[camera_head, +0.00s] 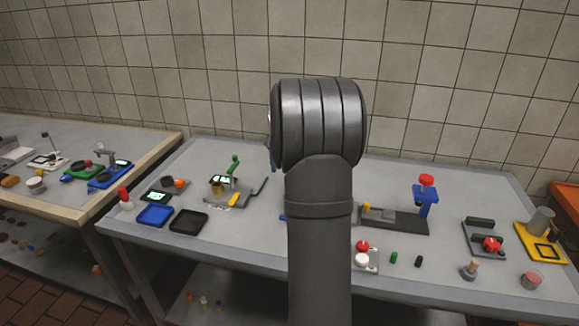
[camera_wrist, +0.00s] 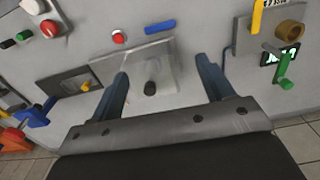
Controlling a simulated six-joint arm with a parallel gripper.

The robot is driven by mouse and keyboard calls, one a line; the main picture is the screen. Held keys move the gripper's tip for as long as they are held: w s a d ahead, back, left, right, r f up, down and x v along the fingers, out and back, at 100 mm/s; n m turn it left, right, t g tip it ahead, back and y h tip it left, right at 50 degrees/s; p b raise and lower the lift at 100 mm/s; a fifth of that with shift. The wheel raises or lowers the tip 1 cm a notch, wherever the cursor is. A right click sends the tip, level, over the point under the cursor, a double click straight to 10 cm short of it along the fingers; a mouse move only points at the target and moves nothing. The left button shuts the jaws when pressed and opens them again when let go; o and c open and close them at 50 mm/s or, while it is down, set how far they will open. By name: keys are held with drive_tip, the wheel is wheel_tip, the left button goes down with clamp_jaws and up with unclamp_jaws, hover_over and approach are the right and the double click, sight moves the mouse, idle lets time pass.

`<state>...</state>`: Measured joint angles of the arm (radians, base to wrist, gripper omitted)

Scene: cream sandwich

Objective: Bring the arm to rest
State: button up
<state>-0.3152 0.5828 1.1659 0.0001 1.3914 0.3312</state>
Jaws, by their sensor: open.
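My gripper (camera_wrist: 161,68) shows in the wrist view with its two blue-grey fingers spread wide apart. It is open, and nothing is clamped between the fingers. Past the fingers is a light grey plate (camera_wrist: 134,68) with a dark upright peg (camera_wrist: 152,70), seen in the gap. The peg touches neither finger; its distance from the fingertips is hard to judge. In the head view my raised dark arm fills the middle and hides the gripper and the table behind it.
The grey table (camera_head: 330,277) holds a blue tray (camera_head: 155,215), a black tray (camera_head: 188,221), a green-handled fixture (camera_head: 233,167), a blue press with red knob (camera_head: 425,195) and a yellow-framed fixture (camera_head: 541,242). A second table (camera_head: 150,150) stands left. A tiled wall (camera_head: 200,60) rises behind.

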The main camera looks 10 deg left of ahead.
wheel_tip(320, 180, down, 18)
drive_tip(key=shift+r, duration=0.2)
idle(0.6)
wheel_tip(320, 180, up, 18)
wheel_tip(320, 180, down, 18)
drive_tip(key=shift+f, duration=0.1)
drive_tip(key=n, duration=0.2)
drive_tip(key=s+n, duration=0.1)
drive_tip(key=n, duration=0.5)
drive_tip(key=shift+s+d, duration=0.3)
drive_tip(key=n, duration=0.4)
drive_tip(key=shift+s+d, duration=0.25)
drive_tip(key=shift+d, duration=0.05)
drive_tip(key=shift+s+d+n, duration=0.1)
drive_tip(key=shift+d+n, duration=0.15)
drive_tip(key=shift+n, duration=0.9)
drive_tip(key=shift+s+d+n, duration=0.1)
drive_tip(key=shift+d+n, duration=0.1)
drive_tip(key=shift+n, duration=0.95)
